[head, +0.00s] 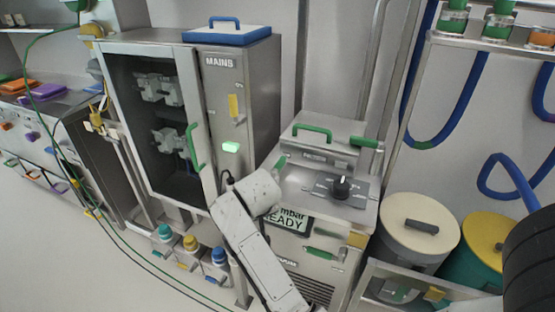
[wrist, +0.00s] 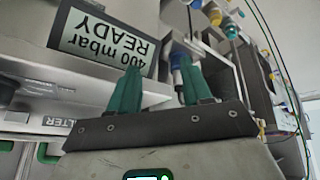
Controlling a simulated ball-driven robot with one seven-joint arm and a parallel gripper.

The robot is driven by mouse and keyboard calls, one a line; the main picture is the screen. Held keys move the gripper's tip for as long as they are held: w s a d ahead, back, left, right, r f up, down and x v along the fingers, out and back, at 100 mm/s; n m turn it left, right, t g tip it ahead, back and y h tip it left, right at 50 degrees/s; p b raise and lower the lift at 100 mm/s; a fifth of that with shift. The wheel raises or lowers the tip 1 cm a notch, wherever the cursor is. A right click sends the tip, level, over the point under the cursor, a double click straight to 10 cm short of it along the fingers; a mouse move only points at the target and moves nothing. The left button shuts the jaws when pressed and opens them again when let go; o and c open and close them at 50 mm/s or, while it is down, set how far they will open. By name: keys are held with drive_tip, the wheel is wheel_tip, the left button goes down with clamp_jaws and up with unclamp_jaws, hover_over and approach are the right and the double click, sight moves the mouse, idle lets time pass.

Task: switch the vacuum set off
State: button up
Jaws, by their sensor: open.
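The vacuum set (head: 330,270) is a steel box at centre right in the head view. Its top panel carries a black rotary knob (head: 342,188) with a marked dial. Its front display (head: 288,222) reads mbar and READY, partly covered by my arm. In the wrist view the display (wrist: 105,42) appears upside down and reads 400 mbar READY. My gripper (wrist: 160,82) is open, with two green fingers apart and nothing between them. It is close to the vacuum set's front left side, and the knob is out of the wrist view. My arm largely hides the gripper in the head view.
The MAINS cabinet (head: 259,85) with a lit green switch (head: 231,147) stands left of the vacuum set. A green handle (head: 312,130) and a green lever (head: 363,142) lie behind the knob. Lidded drums (head: 418,225) stand at right. Several capped bottles (head: 190,250) stand low at left.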

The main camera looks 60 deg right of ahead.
sight(280, 161)
drive_tip(key=w+d+r+m, duration=0.1)
drive_tip(key=d+r, duration=0.1)
drive_tip(key=d, duration=0.1)
drive_tip(key=w+d+r+m+g, duration=0.1)
drive_tip(key=d+r+m, duration=0.1)
drive_tip(key=d, duration=0.2)
drive_tip(key=w+d+r+m, duration=0.1)
drive_tip(key=d+r+m, duration=0.1)
drive_tip(key=d, duration=0.1)
drive_tip(key=shift+d+g+h, duration=0.4)
drive_tip(key=d+r+m+g, duration=0.1)
drive_tip(key=d+r+m, duration=0.3)
drive_tip(key=d+r, duration=0.25)
drive_tip(key=shift+y, duration=0.5)
drive_tip(key=x, duration=1.1)
drive_tip(key=shift+w+d+r, duration=0.15)
drive_tip(key=shift+d, duration=0.05)
clamp_jaws()
